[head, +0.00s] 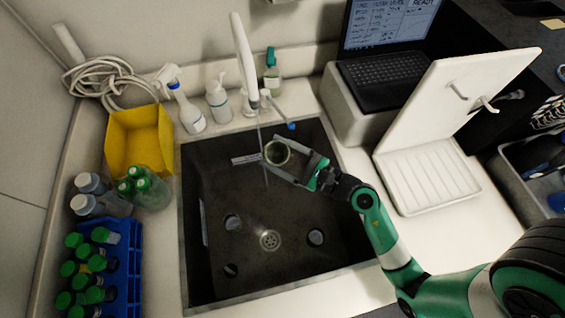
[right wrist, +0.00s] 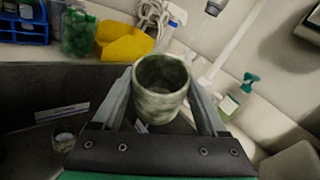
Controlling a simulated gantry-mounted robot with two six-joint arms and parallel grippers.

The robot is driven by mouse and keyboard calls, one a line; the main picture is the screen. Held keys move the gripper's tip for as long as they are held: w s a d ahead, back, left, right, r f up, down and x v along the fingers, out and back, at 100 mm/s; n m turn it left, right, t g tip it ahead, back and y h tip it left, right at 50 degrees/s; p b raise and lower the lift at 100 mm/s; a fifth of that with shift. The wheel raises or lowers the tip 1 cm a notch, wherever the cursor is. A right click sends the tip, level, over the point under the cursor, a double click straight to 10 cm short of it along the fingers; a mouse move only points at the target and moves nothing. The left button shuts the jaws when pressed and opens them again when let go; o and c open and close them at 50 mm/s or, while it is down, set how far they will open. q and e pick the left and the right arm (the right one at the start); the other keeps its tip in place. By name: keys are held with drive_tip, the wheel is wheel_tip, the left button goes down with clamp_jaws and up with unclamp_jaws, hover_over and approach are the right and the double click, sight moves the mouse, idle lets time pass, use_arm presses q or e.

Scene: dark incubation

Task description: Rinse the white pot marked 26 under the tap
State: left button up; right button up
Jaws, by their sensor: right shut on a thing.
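A small round pot (head: 277,153), white with mottled green-brown staining, is held by my right gripper (head: 283,157) over the dark sink (head: 210,185). In the right wrist view the pot (right wrist: 160,92) stands between the two fingers, open mouth up, and looks empty. No number can be read on it. My left gripper is out of view.
Bottles (head: 219,103) line the rear edge. A yellow bin (head: 139,135) stands left, a white drying rack (head: 430,178) right.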

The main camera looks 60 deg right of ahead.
drive_tip(key=w+d+f+b, duration=0.1)
drive_tip(key=w+d, duration=0.2)
drive_tip(key=w, duration=0.2)
drive_tip(key=shift+d, duration=0.3)
drive_tip(key=shift+f, duration=0.1)
idle(0.3)
drive_tip(key=shift+s+d+b, duration=0.3)
drive_tip(key=shift+d, duration=0.15)
drive_tip(key=shift+w+a+p, duration=0.35)
drive_tip(key=shift+a, duration=0.15)
drive_tip(key=shift+d, duration=0.1)
